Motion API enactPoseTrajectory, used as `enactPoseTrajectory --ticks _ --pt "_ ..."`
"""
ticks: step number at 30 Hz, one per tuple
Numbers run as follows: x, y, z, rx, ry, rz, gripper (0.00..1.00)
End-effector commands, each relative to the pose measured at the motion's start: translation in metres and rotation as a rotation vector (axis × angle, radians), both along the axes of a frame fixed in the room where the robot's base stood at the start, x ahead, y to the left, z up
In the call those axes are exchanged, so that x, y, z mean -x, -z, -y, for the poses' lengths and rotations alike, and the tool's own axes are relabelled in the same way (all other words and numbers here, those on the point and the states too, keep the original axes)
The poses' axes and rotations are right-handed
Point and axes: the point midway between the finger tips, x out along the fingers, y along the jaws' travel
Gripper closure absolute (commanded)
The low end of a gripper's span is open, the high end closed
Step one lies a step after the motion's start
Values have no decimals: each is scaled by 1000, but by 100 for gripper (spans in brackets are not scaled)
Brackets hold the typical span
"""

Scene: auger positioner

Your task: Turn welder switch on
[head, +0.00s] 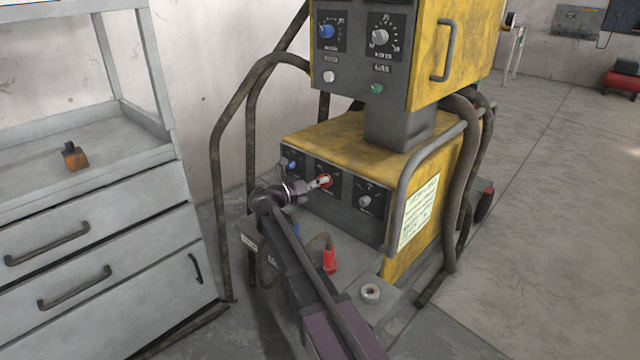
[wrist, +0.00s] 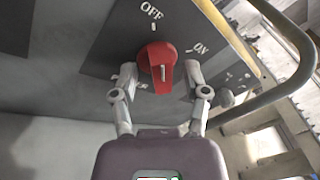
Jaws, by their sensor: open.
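The welder (head: 345,140) is a yellow machine with dark front panels. Its red rotary switch (wrist: 157,66) sits on the lower panel, below the word OFF and left of the word ON in the wrist view. The switch also shows partly in the head view (head: 326,181), behind my gripper's end. My gripper (wrist: 160,78) is open, with one finger on each side of the red switch.
A grey drawer cabinet (head: 95,240) with an orange-brown object (head: 74,156) on top stands at the left. The upper welder unit (head: 455,50) and a curved grey handle bar (head: 420,170) rise near the arm. A red plug (head: 330,260) sits below. Open floor lies at the right.

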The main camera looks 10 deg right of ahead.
Motion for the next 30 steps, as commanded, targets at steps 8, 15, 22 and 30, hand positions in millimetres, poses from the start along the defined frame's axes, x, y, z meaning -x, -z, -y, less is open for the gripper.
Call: enactPoseTrajectory --ticks 8,15,22,30 --pt "0 0 0 0 0 0 79" --pt "0 0 0 0 0 0 100" --pt "0 0 0 -11 -1 14 100" --pt "0 -2 0 -67 -1 92 100"
